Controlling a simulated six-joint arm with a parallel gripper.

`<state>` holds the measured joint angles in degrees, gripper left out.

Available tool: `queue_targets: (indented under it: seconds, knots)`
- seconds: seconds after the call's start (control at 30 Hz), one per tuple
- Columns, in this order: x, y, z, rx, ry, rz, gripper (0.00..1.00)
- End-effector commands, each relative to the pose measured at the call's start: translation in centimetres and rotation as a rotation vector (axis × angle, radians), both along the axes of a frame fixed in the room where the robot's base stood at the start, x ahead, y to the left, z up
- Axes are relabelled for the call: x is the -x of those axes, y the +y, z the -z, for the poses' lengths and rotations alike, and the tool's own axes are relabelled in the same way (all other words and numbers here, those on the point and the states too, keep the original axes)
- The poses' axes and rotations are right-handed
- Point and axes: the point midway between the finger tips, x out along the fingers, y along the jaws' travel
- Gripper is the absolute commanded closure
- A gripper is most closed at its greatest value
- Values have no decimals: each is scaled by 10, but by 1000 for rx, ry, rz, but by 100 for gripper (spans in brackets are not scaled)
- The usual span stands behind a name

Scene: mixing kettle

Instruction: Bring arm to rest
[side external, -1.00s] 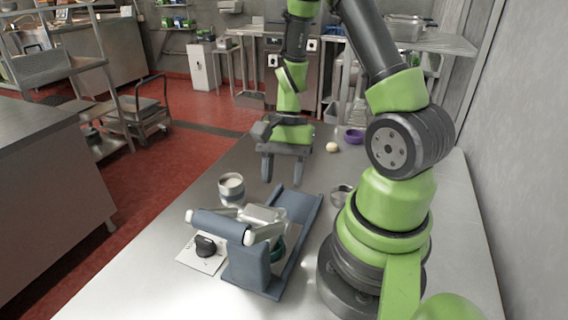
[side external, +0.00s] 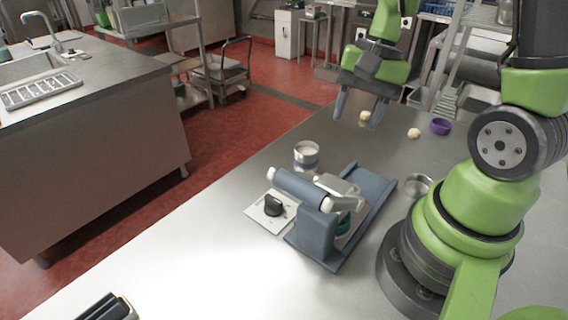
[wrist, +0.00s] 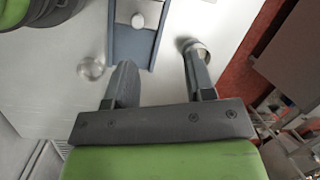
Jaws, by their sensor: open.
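My gripper (side external: 360,108) is open and empty, raised above the far part of the steel table. In the wrist view my gripper (wrist: 158,85) has its two fingers wide apart with nothing between them. The blue-grey kettle stand (side external: 319,219) stands on the table, nearer the camera than my gripper. The stand also shows at the top of the wrist view (wrist: 122,42).
A metal cup with pale contents (side external: 306,155) stands beside the stand. A small metal bowl (side external: 419,185) is near my base. A purple bowl (side external: 440,127) and pale balls (side external: 414,133) lie at the far end. The near table (side external: 190,275) is mostly clear, with a dark object (side external: 108,308) at its edge.

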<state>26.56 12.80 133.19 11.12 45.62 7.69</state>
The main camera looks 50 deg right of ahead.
Motion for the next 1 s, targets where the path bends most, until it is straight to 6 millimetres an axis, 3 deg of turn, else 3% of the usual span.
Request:
queue_targets:
  seconds: [0.03, 0.2, 0.4, 0.63, 1.0]
  knots:
    - [-1, 9, -19, 40, -71, -71, 51]
    - [9, 39, -68, 150, -278, -294, 51]
    - [35, 68, -109, 257, -515, -516, 51]
    - [57, 82, -128, 317, -670, -644, 51]
    - [60, 83, -130, 326, -689, -658, 51]
